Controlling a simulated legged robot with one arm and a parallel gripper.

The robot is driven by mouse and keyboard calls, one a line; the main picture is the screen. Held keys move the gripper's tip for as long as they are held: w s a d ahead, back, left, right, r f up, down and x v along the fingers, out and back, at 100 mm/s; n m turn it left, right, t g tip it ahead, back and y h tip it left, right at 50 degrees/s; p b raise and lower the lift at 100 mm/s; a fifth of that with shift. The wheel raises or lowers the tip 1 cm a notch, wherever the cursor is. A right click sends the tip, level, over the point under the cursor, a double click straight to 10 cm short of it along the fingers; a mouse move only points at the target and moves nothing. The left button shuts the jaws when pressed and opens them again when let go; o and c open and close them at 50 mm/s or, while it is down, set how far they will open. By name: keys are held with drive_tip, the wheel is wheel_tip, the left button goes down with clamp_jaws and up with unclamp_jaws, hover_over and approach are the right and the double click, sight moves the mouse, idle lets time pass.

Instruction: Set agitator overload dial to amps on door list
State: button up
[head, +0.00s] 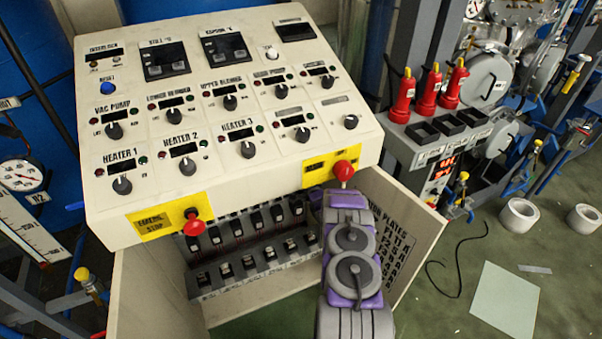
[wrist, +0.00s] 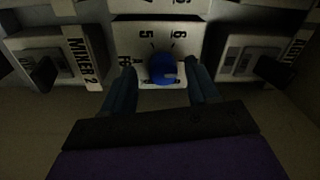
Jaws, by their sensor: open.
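In the wrist view a blue dial (wrist: 163,69) sits on a pale plate marked with 5 and 6; other lettering there is partly hidden. My gripper (wrist: 161,82) is open, with one dark finger on each side of the dial. I cannot tell whether either finger touches it. My gripper's fingers and the blue dial are hidden in the head view.
A unit labelled MIXER 2 (wrist: 77,58) is left of the dial, and a similar unit (wrist: 240,62) is right. The cabinet's switch rows (head: 255,265) sit under the overhanging console (head: 235,110). Red stop buttons (head: 193,226) (head: 343,171) stick out from its front edge, one close to my arm.

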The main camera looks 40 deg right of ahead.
drive_tip(key=p+v, duration=0.3)
drive_tip(key=v, duration=1.4)
drive_tip(key=shift+d+p, duration=0.15)
drive_tip(key=shift+p, duration=0.15)
drive_tip(key=shift+f, duration=0.15)
